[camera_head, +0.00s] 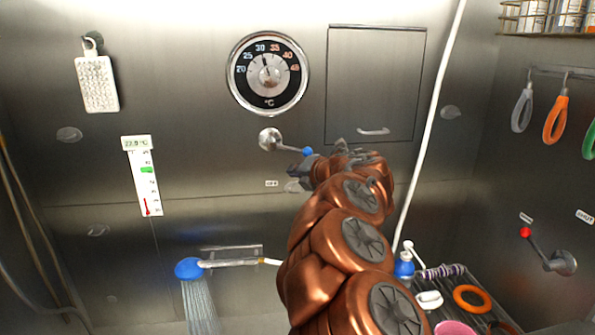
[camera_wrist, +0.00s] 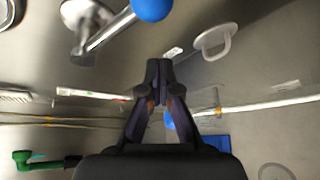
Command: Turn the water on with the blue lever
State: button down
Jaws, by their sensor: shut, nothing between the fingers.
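The blue lever (camera_head: 292,147) is a metal arm with a blue ball knob on a round mount on the steel back wall. In the head view it points right and slightly down. In the wrist view the lever (camera_wrist: 108,33) is at the top, its knob cut by the frame edge. My gripper (camera_head: 297,172) is shut and empty, just below the knob in the head view. In the wrist view my gripper's fingertips (camera_wrist: 158,72) are apart from the knob. A blue shower head (camera_head: 188,268) hangs at lower left, with pale streaks like water spray beneath it.
An OFF label (camera_head: 271,183) is left of my gripper. A temperature dial (camera_head: 268,74) is above the lever, and a closed hatch (camera_head: 375,85) is at upper right. A red-knobbed lever (camera_head: 548,252) is on the right wall. A dark tray (camera_head: 500,322) holds small items at lower right.

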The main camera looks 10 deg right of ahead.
jog(key=s+r+b, duration=0.1)
jog(key=s+r, duration=0.3)
jog(key=s, duration=0.3)
jog(key=shift+s+d+r+b, duration=0.15)
jog(key=shift+s+d+b, duration=0.05)
jog(key=shift+s+b, duration=0.15)
